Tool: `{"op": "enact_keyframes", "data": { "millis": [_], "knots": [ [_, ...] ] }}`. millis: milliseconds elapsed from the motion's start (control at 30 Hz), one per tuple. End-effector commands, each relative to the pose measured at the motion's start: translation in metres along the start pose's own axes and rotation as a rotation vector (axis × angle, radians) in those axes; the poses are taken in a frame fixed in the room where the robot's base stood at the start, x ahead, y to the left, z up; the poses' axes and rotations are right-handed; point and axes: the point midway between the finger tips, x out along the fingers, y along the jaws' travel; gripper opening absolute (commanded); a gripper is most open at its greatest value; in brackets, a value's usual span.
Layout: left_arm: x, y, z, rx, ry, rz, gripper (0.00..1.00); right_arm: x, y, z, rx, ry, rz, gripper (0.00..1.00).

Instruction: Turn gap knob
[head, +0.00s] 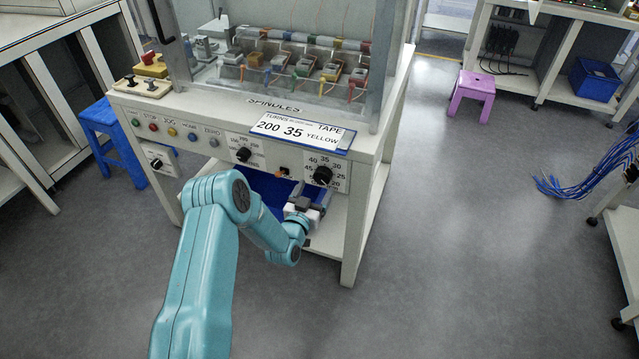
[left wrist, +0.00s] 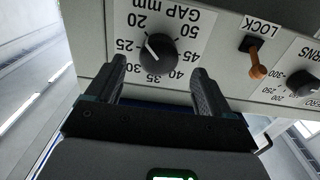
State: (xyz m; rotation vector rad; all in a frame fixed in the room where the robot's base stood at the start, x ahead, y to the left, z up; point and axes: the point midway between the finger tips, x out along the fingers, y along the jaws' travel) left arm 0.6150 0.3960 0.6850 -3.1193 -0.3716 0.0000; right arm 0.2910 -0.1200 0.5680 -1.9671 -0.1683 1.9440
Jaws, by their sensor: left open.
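The black gap knob (head: 322,175) is at the right end of the machine's front panel. In the left wrist view the gap knob (left wrist: 158,52) shows upside down, with a scale from 20 to 50 under "GAP mm". Its white mark appears to point between 20 and 25. My left gripper (head: 313,197) is just in front of and below the knob in the head view. In the left wrist view its open fingers (left wrist: 155,88) are spread on either side of the knob's lower edge, with nothing between them. My right gripper is not in view.
A card (head: 297,131) above the knob reads 200, 35 and yellow. The orange lock lever (left wrist: 257,66) and the turns knob (left wrist: 301,83) are beside the gap knob. A blue bin (head: 262,190) is below the panel.

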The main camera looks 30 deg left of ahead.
Motion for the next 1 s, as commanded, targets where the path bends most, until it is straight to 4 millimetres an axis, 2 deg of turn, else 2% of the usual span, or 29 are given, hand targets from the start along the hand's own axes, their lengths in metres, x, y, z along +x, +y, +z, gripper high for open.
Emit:
{"op": "enact_keyframes", "data": {
  "millis": [100, 200, 567, 600, 767, 1000],
  "knots": [
    [0.021, 0.003, 0.001, 0.001, 0.002, 0.002, 0.81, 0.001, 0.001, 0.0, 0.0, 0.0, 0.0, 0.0],
    [0.032, 0.003, 0.0, 0.001, 0.001, 0.002, 0.81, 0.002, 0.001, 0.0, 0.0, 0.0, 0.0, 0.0],
    [0.04, 0.002, 0.0, 0.0, -0.001, 0.001, 0.81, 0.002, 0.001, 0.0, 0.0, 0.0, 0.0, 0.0],
    [0.039, 0.002, 0.0, 0.0, -0.001, 0.001, 0.78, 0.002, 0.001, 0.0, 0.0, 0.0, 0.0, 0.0],
    [0.039, 0.002, 0.0, 0.0, -0.001, 0.001, 0.26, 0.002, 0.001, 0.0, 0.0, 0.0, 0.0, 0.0],
    [0.039, 0.002, 0.001, -0.01, 0.0, 0.002, 0.25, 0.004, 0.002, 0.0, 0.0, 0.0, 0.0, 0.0]
  ]
}}
